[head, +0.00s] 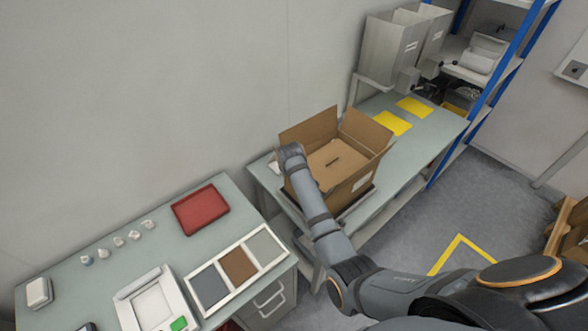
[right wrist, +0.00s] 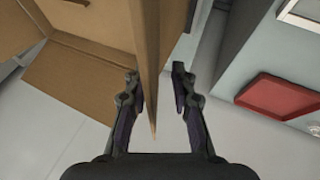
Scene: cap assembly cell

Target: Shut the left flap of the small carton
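The small carton (head: 338,165) stands open on the far bench, with a back flap (head: 309,127) and a right flap (head: 366,130) standing up. My right arm reaches to the carton's left side, and its gripper (head: 291,156) covers that side in the head view. In the right wrist view my right gripper (right wrist: 156,72) is open. A thin cardboard panel (right wrist: 153,45), seen nearly edge-on, runs between its fingers with visible gaps. It appears to be the left flap, though I cannot be sure. My left gripper is out of view.
The near bench holds a red tray (head: 200,209), a framed three-panel board (head: 238,268), a white device (head: 152,302) and several small pale parts. Yellow sheets (head: 391,123) lie right of the carton. Grey bins (head: 389,48) and a blue-post shelf stand behind.

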